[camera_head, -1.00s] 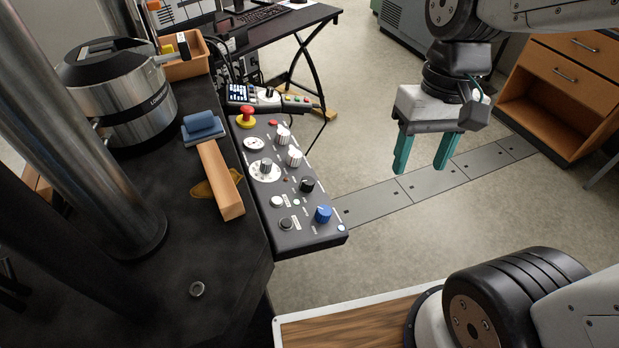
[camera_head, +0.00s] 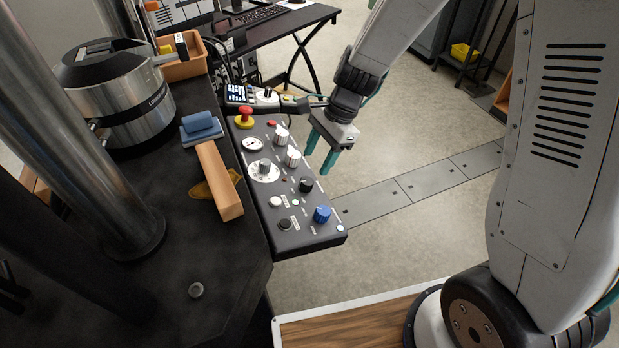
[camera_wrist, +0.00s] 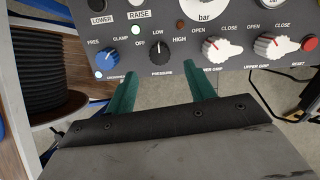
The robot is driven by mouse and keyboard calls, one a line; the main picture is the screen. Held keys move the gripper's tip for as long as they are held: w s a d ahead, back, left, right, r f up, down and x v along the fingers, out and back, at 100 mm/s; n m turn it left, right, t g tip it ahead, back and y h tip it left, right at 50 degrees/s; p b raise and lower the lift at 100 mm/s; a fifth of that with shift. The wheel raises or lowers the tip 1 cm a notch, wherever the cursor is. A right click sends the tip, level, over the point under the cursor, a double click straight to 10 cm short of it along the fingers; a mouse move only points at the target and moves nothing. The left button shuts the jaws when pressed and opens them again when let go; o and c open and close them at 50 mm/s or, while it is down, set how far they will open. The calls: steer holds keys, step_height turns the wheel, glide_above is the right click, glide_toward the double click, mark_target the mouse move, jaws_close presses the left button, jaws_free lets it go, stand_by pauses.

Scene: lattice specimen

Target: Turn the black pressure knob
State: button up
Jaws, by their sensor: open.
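The black pressure knob (camera_head: 306,185) sits on the right part of the dark control panel (camera_head: 258,208). In the wrist view the knob (camera_wrist: 159,50) is at the upper middle, with OFF, LOW and HIGH marks around it and PRESSURE below. My gripper (camera_head: 319,157) is open and empty, just off the panel's right edge in the head view, above and right of the knob. In the wrist view its teal fingers (camera_wrist: 160,71) point at the panel, one to each side of the knob in the picture, and appear short of it. I see no contact.
A blue knob (camera_head: 322,214) and white gripper knobs (camera_head: 293,157) flank the black knob. A red emergency button (camera_head: 245,113) stands at the panel's far end. A wooden-looking block (camera_head: 219,180) lies left of the panel. Open floor lies to the right.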

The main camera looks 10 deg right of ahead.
mark_target(308, 180)
steer(key=shift+x, duration=3.95)
steer(key=shift+d, duration=0.1)
steer(key=c, duration=1)
steer(key=shift+w, duration=0.1)
